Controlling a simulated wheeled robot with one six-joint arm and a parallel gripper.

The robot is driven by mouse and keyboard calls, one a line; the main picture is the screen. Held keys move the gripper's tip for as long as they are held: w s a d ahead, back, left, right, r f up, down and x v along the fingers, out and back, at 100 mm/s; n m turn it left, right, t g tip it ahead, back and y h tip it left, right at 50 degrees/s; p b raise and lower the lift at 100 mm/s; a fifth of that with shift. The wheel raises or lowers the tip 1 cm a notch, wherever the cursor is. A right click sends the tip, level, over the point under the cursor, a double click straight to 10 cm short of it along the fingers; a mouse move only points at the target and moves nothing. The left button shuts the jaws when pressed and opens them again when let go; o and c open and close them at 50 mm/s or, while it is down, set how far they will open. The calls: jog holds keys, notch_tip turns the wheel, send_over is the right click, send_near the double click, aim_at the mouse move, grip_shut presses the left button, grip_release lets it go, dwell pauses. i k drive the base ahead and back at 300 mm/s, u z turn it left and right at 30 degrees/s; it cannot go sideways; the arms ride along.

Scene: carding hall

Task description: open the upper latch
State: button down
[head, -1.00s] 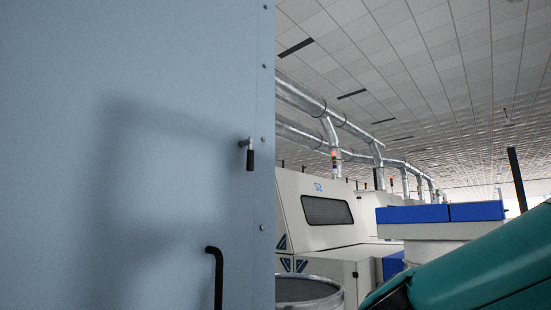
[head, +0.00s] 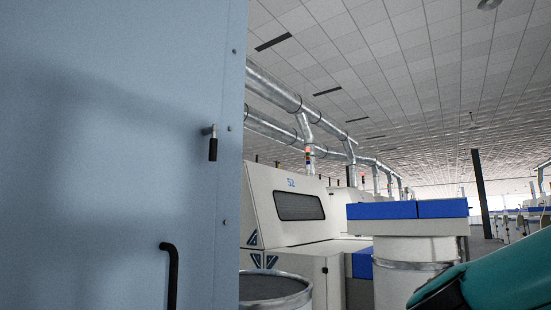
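The upper latch (head: 212,143) is a small lever near the right edge of a large light-blue panel (head: 100,180). It has a metal pivot and a black grip that hangs straight down. A black bar handle (head: 171,275) is on the same panel below and to the left of it, cut off by the bottom edge. A teal part of my arm shows at the lower right, well apart from the latch. My gripper is not in view.
Right of the panel stand an open round can (head: 274,289), a white machine (head: 297,215) with a dark window, and a pale can (head: 412,270) under blue-sided blocks (head: 405,210). Silver ducts (head: 278,95) run overhead.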

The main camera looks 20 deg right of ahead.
aim_at(212, 130)
jog(key=z, duration=1.75)
jog(key=i, duration=1.4)
jog(key=u, duration=2.25)
